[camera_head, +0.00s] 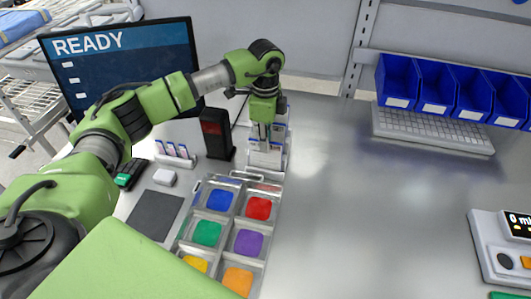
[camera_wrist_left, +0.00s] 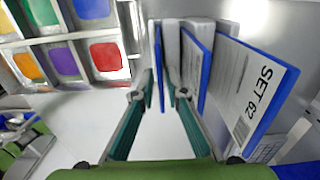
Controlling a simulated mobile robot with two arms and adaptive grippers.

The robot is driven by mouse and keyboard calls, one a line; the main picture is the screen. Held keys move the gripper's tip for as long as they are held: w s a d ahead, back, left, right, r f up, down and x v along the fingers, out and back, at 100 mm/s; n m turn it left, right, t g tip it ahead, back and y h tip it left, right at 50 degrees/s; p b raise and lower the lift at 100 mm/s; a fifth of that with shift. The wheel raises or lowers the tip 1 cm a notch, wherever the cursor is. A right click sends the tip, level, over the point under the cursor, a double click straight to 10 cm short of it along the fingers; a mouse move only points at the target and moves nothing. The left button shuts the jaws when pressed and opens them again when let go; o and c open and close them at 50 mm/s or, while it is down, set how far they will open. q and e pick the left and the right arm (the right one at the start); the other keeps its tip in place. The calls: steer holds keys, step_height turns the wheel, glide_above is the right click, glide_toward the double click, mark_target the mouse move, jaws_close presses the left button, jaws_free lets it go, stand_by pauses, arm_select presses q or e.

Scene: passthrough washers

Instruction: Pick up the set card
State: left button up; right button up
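Several upright set cards with blue edges stand in a rack (camera_head: 270,178) at the back of the table in the head view. In the left wrist view, the largest card, marked "SET 62" (camera_wrist_left: 245,90), stands at the right; another blue-edged card (camera_wrist_left: 195,65) stands left of it. A thin card (camera_wrist_left: 158,65), seen edge-on, lies between my left gripper's fingertips (camera_wrist_left: 164,82). A small gap shows beside its right finger, so the gripper looks partly open. In the head view my left gripper (camera_head: 264,140) points down over the rack. My right gripper is out of view.
A tray of coloured compartments (camera_head: 228,216) lies in front of the rack. A dark upright device (camera_head: 215,135) and a "READY" screen (camera_head: 125,60) stand to the left. Blue bins (camera_head: 435,88) stand at the back right. The table's middle (camera_head: 370,210) is clear.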

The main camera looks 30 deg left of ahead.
arm_select(q)
steer(key=shift+f, duration=0.95)
jaws_close()
steer(key=shift+w+r, duration=0.1)
steer(key=shift+r, duration=0.05)
